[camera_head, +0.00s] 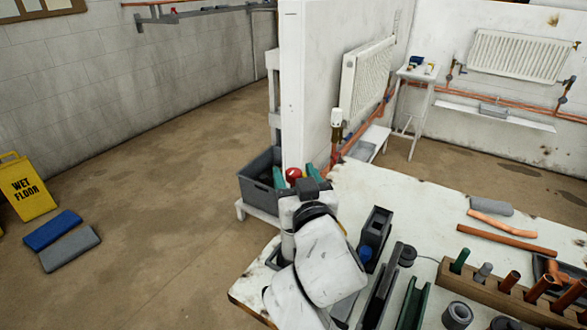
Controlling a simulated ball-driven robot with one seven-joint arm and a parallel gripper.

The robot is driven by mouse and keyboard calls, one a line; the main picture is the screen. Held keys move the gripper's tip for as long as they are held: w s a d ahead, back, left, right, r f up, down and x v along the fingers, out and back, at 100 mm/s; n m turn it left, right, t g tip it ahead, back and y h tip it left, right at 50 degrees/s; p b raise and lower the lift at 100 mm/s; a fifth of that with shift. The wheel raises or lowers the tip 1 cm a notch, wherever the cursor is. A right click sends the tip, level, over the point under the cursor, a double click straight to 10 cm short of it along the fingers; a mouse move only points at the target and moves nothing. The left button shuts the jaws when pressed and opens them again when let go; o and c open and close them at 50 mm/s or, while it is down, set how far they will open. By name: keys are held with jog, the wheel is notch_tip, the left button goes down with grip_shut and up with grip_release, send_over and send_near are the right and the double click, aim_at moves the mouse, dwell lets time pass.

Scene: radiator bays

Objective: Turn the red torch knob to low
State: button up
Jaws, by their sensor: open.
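A round red knob (293,174) shows at the middle of the view, just beyond my wrist and close to the end of the white partition. My gripper (295,171) reaches out over the far left end of the workbench. Its two teal fingers stand apart, one on each side of the red knob as seen from here. I cannot tell whether either finger touches it. The torch body under the knob is hidden by my gripper and wrist, and no knob marking or setting can be read.
The worn white workbench (395,195) holds a wooden block of upright pieces (480,292), copper pipes (507,238) and dark tools on the right. A grey crate (258,180) stands left of the knob. The white partition (305,80) rises close behind. Open floor lies left.

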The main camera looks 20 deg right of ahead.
jog(key=shift+w+d, duration=0.2)
jog(key=shift+w, duration=0.6)
jog(key=shift+c, duration=0.2)
jog(key=c, duration=0.9)
